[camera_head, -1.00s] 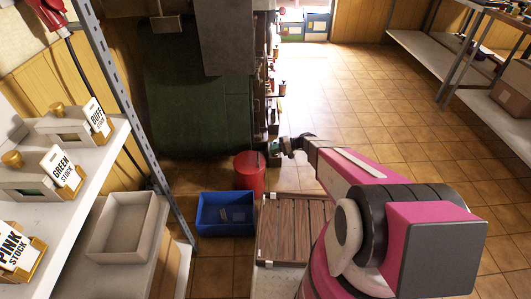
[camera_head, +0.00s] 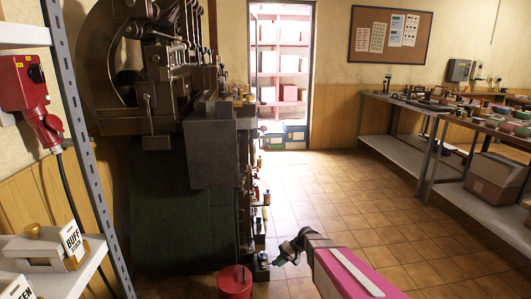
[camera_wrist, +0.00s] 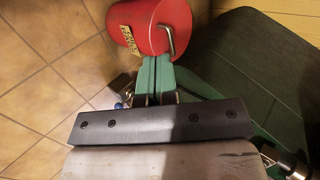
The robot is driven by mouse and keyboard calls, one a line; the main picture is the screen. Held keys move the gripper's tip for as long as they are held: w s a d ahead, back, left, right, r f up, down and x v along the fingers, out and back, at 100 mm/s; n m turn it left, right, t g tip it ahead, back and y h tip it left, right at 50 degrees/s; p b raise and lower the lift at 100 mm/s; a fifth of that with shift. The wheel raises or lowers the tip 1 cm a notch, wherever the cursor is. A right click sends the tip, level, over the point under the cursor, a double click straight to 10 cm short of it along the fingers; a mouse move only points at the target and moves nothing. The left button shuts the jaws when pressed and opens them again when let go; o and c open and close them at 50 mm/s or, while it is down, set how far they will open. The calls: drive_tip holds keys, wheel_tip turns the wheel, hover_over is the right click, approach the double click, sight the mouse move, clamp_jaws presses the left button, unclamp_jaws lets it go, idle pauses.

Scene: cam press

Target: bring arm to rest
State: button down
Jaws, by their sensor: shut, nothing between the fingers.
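My gripper (camera_head: 280,261) is at the end of my pink arm, low in the head view, just right of the red bucket. In the wrist view its green fingers (camera_wrist: 156,78) are together with nothing between them. The red bucket (camera_head: 235,283) stands on the floor by the press and is cut off at the bottom of the head view. In the wrist view the red bucket (camera_wrist: 160,25) lies just beyond the fingertips; whether they touch cannot be told.
The dark press (camera_head: 160,80) with its green lower panel (camera_head: 165,225) stands at left. A shelf unit with stock boxes (camera_head: 50,250) is at far left. Workbenches (camera_head: 440,115) line the right side. The tiled floor (camera_head: 350,205) between is open, leading to a doorway.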

drive_tip(key=s+d+r+m+t+h, duration=0.1)
drive_tip(key=s+d+r+t+h, duration=0.1)
drive_tip(key=s+d+r+h, duration=0.7)
drive_tip(key=s+d+r, duration=0.2)
drive_tip(key=d+r, duration=0.1)
drive_tip(key=r, duration=0.1)
drive_tip(key=shift+s+d+r, duration=0.25)
drive_tip(key=shift+d+r, duration=0.05)
